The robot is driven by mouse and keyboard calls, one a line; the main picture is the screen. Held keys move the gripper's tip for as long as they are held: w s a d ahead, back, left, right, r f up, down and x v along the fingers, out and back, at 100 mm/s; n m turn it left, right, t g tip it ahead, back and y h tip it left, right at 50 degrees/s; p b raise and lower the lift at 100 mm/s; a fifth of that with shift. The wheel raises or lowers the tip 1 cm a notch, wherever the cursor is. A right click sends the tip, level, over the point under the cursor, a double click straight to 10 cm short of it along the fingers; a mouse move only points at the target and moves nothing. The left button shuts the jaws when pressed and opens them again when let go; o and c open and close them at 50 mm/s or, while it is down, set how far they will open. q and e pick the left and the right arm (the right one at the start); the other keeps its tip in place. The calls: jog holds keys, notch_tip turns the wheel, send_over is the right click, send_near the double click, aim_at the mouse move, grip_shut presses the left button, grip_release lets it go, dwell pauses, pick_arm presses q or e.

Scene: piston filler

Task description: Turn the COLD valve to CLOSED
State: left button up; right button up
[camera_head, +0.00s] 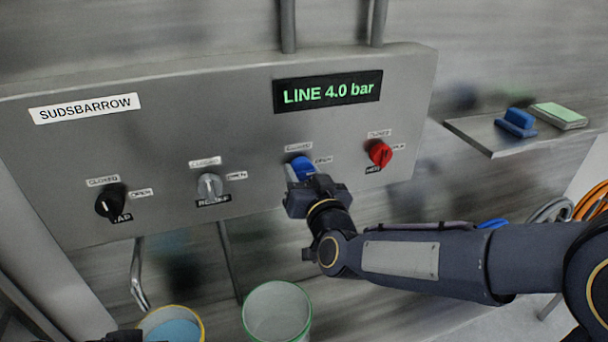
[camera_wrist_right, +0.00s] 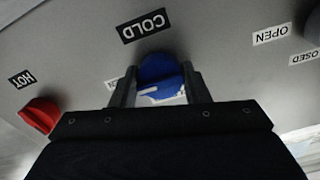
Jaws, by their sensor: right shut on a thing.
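The blue COLD valve knob (camera_head: 301,164) is on the grey panel in the head view, below a CLOSED label (camera_head: 299,147) and left of an OPEN label (camera_head: 323,160). My right gripper (camera_head: 302,183) is shut on this knob and hides its lower part and its name label. In the right wrist view, upside down, the blue knob (camera_wrist_right: 158,68) sits between the two fingers of the gripper (camera_wrist_right: 161,84), beside the COLD label (camera_wrist_right: 144,26). I cannot tell its exact angle. A dark sliver at the head view's bottom left may be my left gripper (camera_head: 118,336).
A red HOT knob (camera_head: 380,153) is close on the right; a grey knob (camera_head: 210,187) and a black knob (camera_head: 110,201) are left. The display (camera_head: 328,92) reads LINE 4.0 bar. Buckets (camera_head: 277,311) stand below. A shelf (camera_head: 484,136) holds a blue brush and a green-topped block.

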jog(key=shift+n, duration=0.4)
jog(key=shift+c, duration=0.3)
jog(key=n, duration=0.4)
jog(key=n+p, duration=0.1)
jog(key=n, duration=0.3)
jog(key=shift+n, duration=0.3)
jog(key=n+p, duration=0.1)
jog(key=n, duration=0.3)
jog(key=shift+d+r+p, duration=0.1)
jog(key=shift+p, duration=0.25)
jog(key=shift+n+p, duration=0.55)
jog(key=shift+n, duration=1.65)
jog(key=o, duration=1)
